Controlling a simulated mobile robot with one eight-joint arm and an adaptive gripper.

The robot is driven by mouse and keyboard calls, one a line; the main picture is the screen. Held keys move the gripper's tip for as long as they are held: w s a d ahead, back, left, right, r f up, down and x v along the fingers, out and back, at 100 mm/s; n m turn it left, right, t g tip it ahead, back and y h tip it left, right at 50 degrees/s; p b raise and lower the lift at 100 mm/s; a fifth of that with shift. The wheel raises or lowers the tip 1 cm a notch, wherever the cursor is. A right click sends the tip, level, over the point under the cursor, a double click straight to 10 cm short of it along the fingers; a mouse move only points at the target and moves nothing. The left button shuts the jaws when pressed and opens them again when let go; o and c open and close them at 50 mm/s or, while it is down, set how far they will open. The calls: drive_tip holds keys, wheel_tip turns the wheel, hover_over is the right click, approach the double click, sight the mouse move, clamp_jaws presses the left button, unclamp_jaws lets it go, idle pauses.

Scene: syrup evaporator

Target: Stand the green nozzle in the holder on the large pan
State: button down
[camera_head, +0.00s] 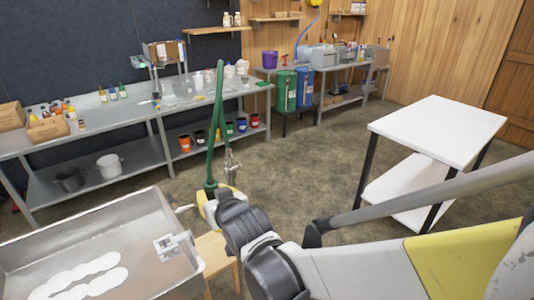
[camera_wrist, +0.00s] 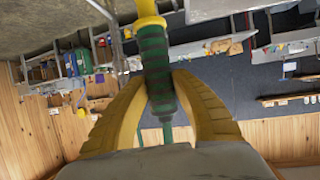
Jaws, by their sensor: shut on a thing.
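The green nozzle (camera_head: 218,115) rises from my gripper (camera_head: 212,200) as a tall pipe. A second green length slopes beside it, and a metal end piece hangs at its right. In the wrist view, the yellow fingers of my gripper (camera_wrist: 160,88) are shut on the nozzle's ribbed dark green grip (camera_wrist: 154,55), with a yellow part above it. The large pan (camera_head: 60,225) is at the lower left. A small pale square holder (camera_head: 170,244) sits at its right inner side. My gripper is to the right of the holder and above it; the nozzle is apart from it.
White round patches (camera_head: 85,275) lie in the pan. A small wooden stool (camera_head: 212,252) stands beside the pan, below my gripper. A long metal bench (camera_head: 140,118) with bottles and pots runs behind. A white table (camera_head: 440,130) stands at the right. The floor between is clear.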

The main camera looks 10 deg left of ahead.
drive_tip(key=s+a+b, duration=0.1)
drive_tip(key=s+a, duration=0.2)
drive_tip(key=a, duration=0.4)
drive_tip(key=s+a+f+b, duration=0.1)
drive_tip(key=s+a, duration=0.2)
drive_tip(key=a, duration=0.4)
drive_tip(key=shift+a+f, duration=0.25)
drive_tip(key=shift+a, duration=0.05)
idle(0.3)
drive_tip(key=shift+f, duration=0.15)
drive_tip(key=shift+f+b, duration=0.55)
drive_tip(key=shift+f, duration=0.05)
drive_tip(key=shift+f, duration=0.2)
idle(0.5)
drive_tip(key=shift+f+b, duration=0.35)
drive_tip(key=shift+b, duration=0.05)
drive_tip(key=shift+f+b, duration=0.35)
drive_tip(key=shift+f, duration=0.1)
drive_tip(key=shift+f, duration=0.2)
drive_tip(key=shift+f+b, duration=0.25)
drive_tip(key=shift+b, duration=0.1)
idle(0.3)
drive_tip(key=shift+f, duration=0.25)
